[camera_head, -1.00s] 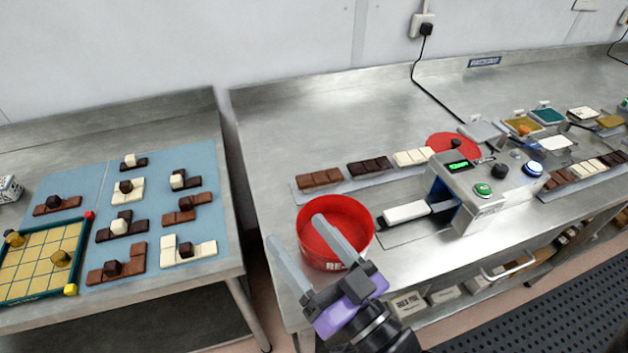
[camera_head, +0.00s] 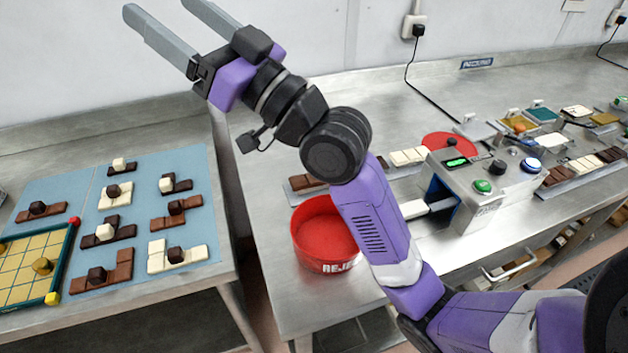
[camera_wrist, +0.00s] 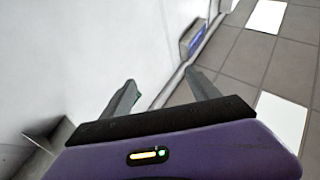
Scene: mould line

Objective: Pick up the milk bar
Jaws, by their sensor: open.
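A cream white bar (camera_head: 408,156) shows at the tray's right end. My gripper (camera_head: 160,8) is open and empty, raised high in front of the wall, up and to the left of the milk bar. In the wrist view my gripper (camera_wrist: 160,79) has its fingers apart with nothing between them; no bar shows there.
A red reject bucket (camera_head: 325,240) stands at the front of the right bench. A grey machine (camera_head: 490,185) with buttons is to its right. The left table holds a blue mat (camera_head: 140,165) with several chocolate pieces and a yellow grid board (camera_head: 30,270).

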